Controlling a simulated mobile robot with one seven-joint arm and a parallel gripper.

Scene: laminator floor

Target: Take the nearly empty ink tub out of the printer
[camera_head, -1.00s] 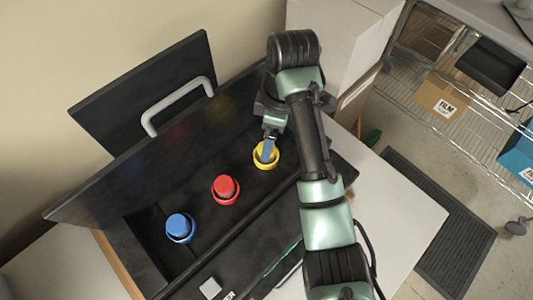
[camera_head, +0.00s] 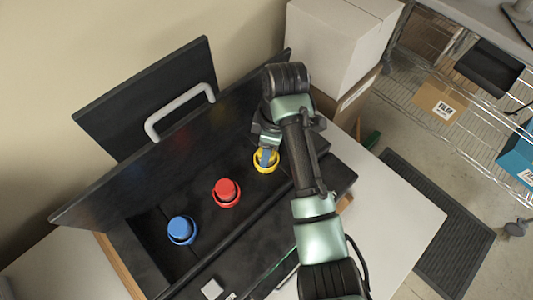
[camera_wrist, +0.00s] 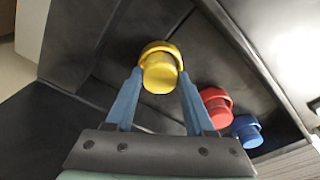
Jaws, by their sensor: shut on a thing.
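The printer is a black open case (camera_head: 120,243) with its lid raised along the back. Three round ink tubs stand in it in a row: blue (camera_head: 181,229), red (camera_head: 226,191) and yellow (camera_head: 266,165). My gripper (camera_head: 267,154) is at the yellow tub, at the right end of the row. In the wrist view, my gripper's blue fingers (camera_wrist: 160,75) are shut on the yellow tub (camera_wrist: 161,76), one on each side. The yellow tub still sits in its place. The red tub (camera_wrist: 216,107) and blue tub (camera_wrist: 247,131) are clear of the fingers. Ink levels cannot be seen.
The raised lid (camera_head: 178,147) with a grey handle (camera_head: 180,108) stands behind the tubs. The white table (camera_head: 395,225) is bare to the right. A wire shelf with a film carton (camera_head: 440,102) is farther right.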

